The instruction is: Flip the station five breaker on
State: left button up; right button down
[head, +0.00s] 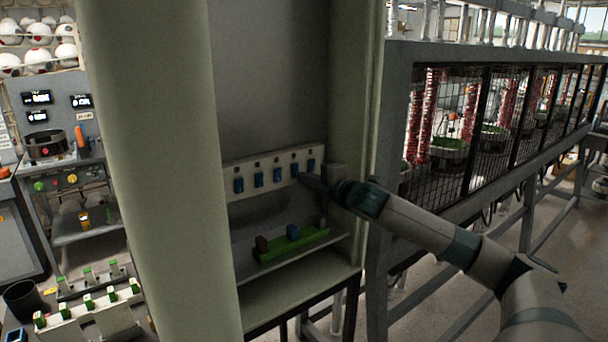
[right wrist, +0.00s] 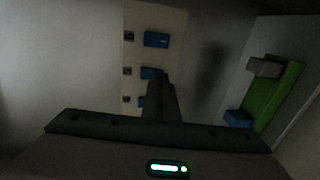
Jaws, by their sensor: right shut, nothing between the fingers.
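A pale breaker panel (head: 229,170) is inside the open cabinet and carries a row of blue breakers. The rightmost breaker (head: 311,164) sits just above my right gripper (head: 304,179), which comes in from the right. The gripper is shut and empty, its tip close to the panel's right end. In the right wrist view, the shut fingers (right wrist: 160,82) reach over the panel and partly hide two blue breakers. Another blue breaker (right wrist: 155,40) shows clear above the fingertips. I cannot tell whether the fingers touch a breaker, nor which levers are up. My left gripper is out of view.
A green tray (head: 275,254) with a brown and a blue block stands on the shelf below the panel. A thick pale cabinet edge (head: 165,170) stands at the left. A mesh-fronted frame (head: 465,200) is at the right, behind my arm.

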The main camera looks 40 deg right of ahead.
jog(key=shift+w, duration=0.4)
jog(key=shift+w+f+t+b, duration=0.15)
jog(key=shift+t+b, duration=0.15)
jog(key=shift+b, duration=0.3)
